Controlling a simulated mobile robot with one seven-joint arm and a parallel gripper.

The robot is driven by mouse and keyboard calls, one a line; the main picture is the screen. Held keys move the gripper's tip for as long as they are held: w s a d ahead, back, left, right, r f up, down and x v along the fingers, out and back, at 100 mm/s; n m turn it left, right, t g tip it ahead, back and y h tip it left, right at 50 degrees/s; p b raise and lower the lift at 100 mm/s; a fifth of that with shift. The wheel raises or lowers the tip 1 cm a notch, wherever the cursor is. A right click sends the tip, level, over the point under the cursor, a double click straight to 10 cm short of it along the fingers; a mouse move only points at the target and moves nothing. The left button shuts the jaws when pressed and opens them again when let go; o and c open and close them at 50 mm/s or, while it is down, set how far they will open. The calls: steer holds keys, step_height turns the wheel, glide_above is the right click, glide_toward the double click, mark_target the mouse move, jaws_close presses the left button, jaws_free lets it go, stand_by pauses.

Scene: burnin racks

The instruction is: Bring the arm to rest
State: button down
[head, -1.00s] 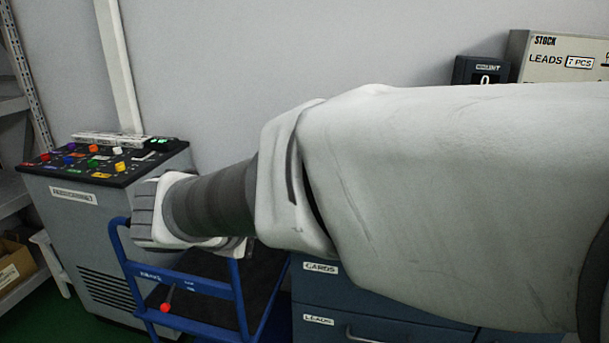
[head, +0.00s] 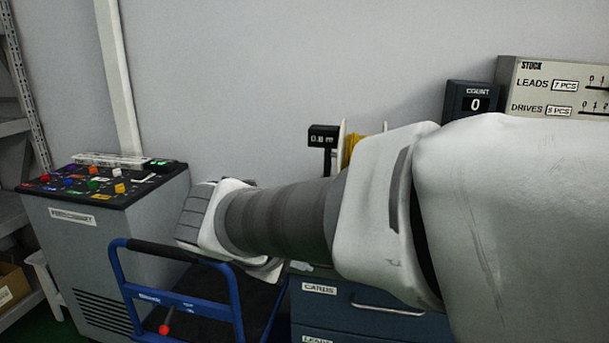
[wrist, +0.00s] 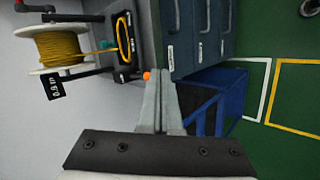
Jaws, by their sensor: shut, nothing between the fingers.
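My arm stretches across the head view from the right edge toward the left, its wrist end above the blue cart (head: 180,298). My gripper's fingers cannot be made out in the head view. In the wrist view my gripper (wrist: 161,82) is shut, its two grey fingers together with nothing between them. The fingers point toward the blue drawer cabinet (wrist: 190,45) and look clear of it, though the distance is hard to judge.
A control console (head: 95,235) with coloured knobs stands at the left. A yellow wire spool (wrist: 60,45) and a length display (wrist: 55,87) are by the cabinet top. A count display (head: 474,103) and stock board (head: 520,88) are at the right. Green floor (wrist: 285,140) is open.

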steer(key=s+d+f+m+g+y, duration=0.25)
steer(key=s+d+m+y, duration=0.25)
steer(key=s+d+m, duration=0.85)
step_height(320, 180, up, 15)
steer(key=s+d+n+p, duration=0.1)
steer(key=p, duration=1.4)
steer(key=shift+p, duration=0.35)
